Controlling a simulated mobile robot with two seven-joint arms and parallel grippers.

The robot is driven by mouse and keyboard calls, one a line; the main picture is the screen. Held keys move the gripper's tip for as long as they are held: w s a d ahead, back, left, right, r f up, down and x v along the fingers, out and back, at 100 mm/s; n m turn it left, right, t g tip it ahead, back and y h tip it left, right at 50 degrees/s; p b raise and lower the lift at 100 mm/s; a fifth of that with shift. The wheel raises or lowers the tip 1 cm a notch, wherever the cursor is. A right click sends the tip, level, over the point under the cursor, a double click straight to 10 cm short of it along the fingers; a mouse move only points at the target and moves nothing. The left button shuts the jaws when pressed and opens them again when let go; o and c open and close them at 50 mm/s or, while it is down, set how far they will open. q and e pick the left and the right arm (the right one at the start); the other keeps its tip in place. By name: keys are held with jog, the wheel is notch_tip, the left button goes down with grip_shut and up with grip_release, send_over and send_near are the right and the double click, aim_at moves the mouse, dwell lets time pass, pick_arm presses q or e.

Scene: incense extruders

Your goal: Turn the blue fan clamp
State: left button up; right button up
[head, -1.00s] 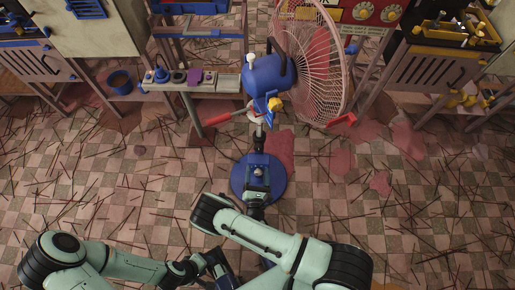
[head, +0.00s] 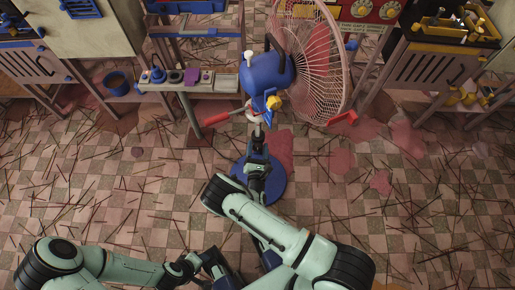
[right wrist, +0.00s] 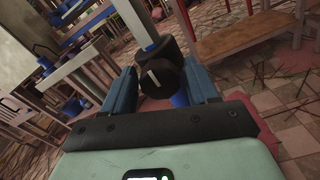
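The fan stands in the upper middle of the head view, with a blue motor housing (head: 267,74), a pink wire cage (head: 318,62) and a round blue base (head: 272,182). My right gripper (head: 258,140) is at the fan's pole, below the housing and above the base. In the right wrist view its two blue fingers (right wrist: 160,92) are open, one on each side of a dark round knob (right wrist: 162,76) with a white mark, on the grey pole (right wrist: 138,22). This seems to be the clamp; firm contact cannot be told. My left gripper (head: 218,268) is low in the head view, its fingers unclear.
A bench with small items (head: 218,84) stands left of the fan, and a shelf unit (head: 432,66) stands right.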

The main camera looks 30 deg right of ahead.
jog(key=c, duration=0.8)
jog(key=shift+o, duration=0.2)
jog(key=n, duration=0.4)
jog(key=shift+s, duration=0.1)
jog(key=n, duration=0.3)
jog(key=shift+f+n+p, duration=0.1)
jog(key=shift+n+p, duration=0.2)
jog(key=n, duration=0.6)
pick_arm(q)
jog(key=shift+s+d+r, duration=0.15)
jog(key=shift+s+r, duration=0.1)
jog(key=shift+s, duration=0.1)
pick_arm(e)
jog(key=n, duration=0.5)
jog(key=shift+s+n, duration=0.1)
jog(key=shift+n, duration=0.2)
jog(key=shift+d, duration=0.1)
